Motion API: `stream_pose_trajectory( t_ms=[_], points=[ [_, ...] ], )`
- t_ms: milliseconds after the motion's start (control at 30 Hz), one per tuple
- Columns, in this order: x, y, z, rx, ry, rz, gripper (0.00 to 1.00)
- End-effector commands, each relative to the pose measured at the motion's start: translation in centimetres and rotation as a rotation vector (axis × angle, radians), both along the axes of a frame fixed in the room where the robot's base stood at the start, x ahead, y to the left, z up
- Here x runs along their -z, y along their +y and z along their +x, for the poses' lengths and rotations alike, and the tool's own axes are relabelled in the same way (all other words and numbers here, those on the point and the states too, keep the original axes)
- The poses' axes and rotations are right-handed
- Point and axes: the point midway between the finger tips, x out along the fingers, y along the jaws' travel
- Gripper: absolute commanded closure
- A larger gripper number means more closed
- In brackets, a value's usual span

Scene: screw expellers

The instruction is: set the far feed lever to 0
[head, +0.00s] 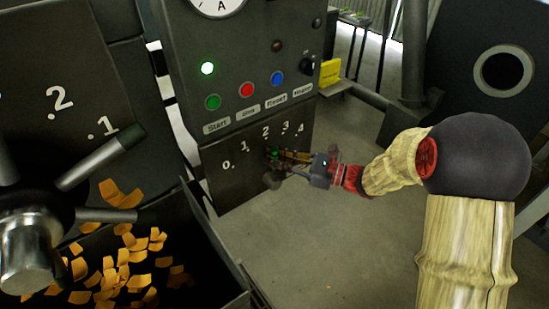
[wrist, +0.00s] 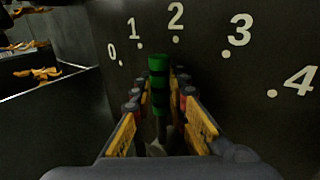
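The feed lever has a green-and-black banded handle (wrist: 159,85) and stands roughly upright in front of a dark scale plate (wrist: 110,20) marked 0 to 4. In the wrist view its top lies between the 1 and 2 marks; in the head view the lever (head: 273,154) shows near the 2. The 0 mark (wrist: 112,50) is to its left. My gripper (wrist: 160,88) has one finger on each side of the handle. Narrow gaps seem to show between fingers and handle, so it looks open around it. My gripper (head: 283,155) partly covers the lever in the head view.
Above the scale is a control panel (head: 245,60) with a lit green lamp and several buttons. At left a near machine has a spoked handwheel (head: 30,225) and a dark bin (head: 225,265) with orange flakes. The floor (head: 320,240) right of the scale is clear.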

Motion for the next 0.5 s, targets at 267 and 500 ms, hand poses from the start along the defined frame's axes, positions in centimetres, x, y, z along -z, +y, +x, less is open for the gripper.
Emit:
stream_pose_trajectory(
  t_ms=[267,500],
  points=[
    [0.01,-0.01,0.00,0.000,0.000,0.000,1.00],
    [0.01,-0.01,0.00,0.000,0.000,0.000,1.00]
  ],
)
